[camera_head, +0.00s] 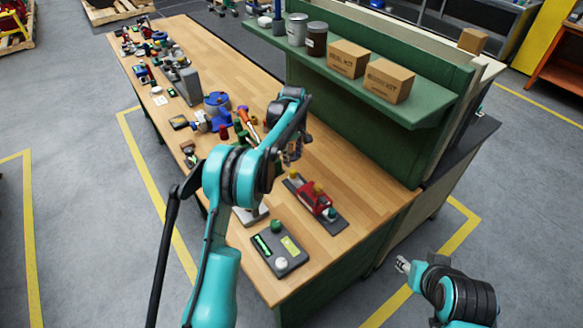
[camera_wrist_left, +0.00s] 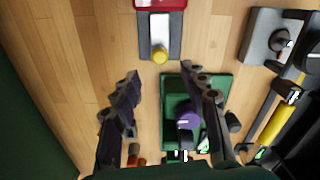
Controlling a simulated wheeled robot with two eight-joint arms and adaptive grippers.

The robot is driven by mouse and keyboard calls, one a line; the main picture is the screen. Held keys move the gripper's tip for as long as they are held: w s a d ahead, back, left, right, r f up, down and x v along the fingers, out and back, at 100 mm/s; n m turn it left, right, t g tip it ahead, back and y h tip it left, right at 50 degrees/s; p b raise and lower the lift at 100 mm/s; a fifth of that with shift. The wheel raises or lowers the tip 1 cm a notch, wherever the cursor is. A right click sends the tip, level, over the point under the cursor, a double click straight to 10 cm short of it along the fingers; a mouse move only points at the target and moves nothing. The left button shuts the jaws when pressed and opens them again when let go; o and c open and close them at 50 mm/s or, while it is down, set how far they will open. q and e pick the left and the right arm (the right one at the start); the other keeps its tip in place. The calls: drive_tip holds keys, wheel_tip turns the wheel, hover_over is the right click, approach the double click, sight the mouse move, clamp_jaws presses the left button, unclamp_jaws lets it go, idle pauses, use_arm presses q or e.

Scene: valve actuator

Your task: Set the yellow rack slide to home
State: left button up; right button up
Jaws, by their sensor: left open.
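A round yellow knob (camera_wrist_left: 160,53) stands on a grey plate beside a red block in the left wrist view. A yellow bar (camera_wrist_left: 270,124) lies at the right of the wrist view. I cannot tell which yellow part is the rack slide. My left gripper (camera_head: 292,158) is open above the bench; in the wrist view its fingers (camera_wrist_left: 158,78) straddle part of a green plate with a purple knob (camera_wrist_left: 188,116). My right gripper (camera_head: 402,264) is off the bench, its jaws unclear.
A panel with a green display (camera_head: 279,249) lies near the bench's front corner. A blue valve (camera_head: 217,103) and several small devices stand further left. A green shelf (camera_head: 420,112) with boxes and cans overhangs the back. Bare wood lies right of the red device.

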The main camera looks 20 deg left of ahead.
sight(293, 171)
use_arm(q)
wheel_tip(293, 171, down, 8)
drive_tip(key=shift+f+b, duration=0.1)
drive_tip(key=shift+b, duration=0.55)
clamp_jaws()
